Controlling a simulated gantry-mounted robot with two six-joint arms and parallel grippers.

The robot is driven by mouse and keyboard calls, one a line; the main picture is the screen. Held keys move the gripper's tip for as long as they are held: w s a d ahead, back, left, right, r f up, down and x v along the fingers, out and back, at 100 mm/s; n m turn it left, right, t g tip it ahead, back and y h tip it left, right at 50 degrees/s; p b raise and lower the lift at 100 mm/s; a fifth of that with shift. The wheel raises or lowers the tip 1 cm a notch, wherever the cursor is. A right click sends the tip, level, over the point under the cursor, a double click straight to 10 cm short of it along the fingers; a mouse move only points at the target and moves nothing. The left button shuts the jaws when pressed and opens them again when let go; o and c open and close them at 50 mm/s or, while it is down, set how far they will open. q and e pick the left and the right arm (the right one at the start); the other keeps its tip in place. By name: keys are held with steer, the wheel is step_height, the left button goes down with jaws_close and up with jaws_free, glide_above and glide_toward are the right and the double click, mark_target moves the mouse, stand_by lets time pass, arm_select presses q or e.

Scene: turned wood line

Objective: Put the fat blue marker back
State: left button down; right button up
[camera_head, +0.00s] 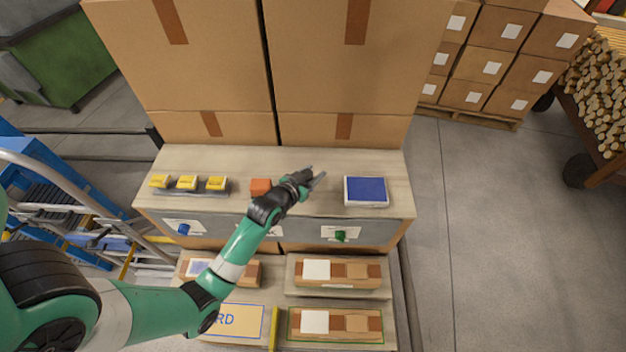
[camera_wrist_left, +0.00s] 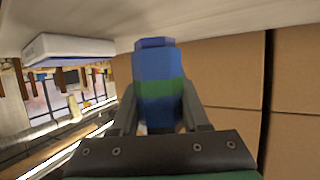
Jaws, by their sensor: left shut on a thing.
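A fat blue marker (camera_wrist_left: 155,60) with a green band stands between the fingers of my left gripper (camera_wrist_left: 158,105) in the left wrist view, and the gripper is shut on it. In the head view my left gripper (camera_head: 318,179) is over the wooden shelf top (camera_head: 330,162), between an orange block (camera_head: 260,187) and a blue-topped white box (camera_head: 366,190). The marker cannot be made out there. The blue-topped box also shows in the left wrist view (camera_wrist_left: 70,50), left of the marker. My right gripper is out of view.
Several yellow-topped blocks (camera_head: 187,182) sit in a row at the shelf's left. Small blue (camera_head: 183,229) and green (camera_head: 340,236) pieces are on the front edge labels. Large cartons (camera_head: 345,70) stand behind. Lower bins (camera_head: 335,287) sit below the front edge.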

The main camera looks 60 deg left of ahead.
arm_select(q)
steer(key=shift+f, duration=1.3)
steer(key=shift+f+b, duration=0.2)
steer(key=shift+b, duration=0.1)
steer(key=shift+c, duration=2)
jaws_free()
steer(key=shift+s+d+r+p, duration=0.15)
steer(key=shift+s+r+p, duration=0.1)
steer(key=shift+r+p, duration=0.1)
steer(key=p+v, duration=0.2)
steer(key=v, duration=0.9)
steer(key=shift+s+d+r, duration=0.1)
steer(key=shift+s+d, duration=0.05)
steer(key=shift+s, duration=0.05)
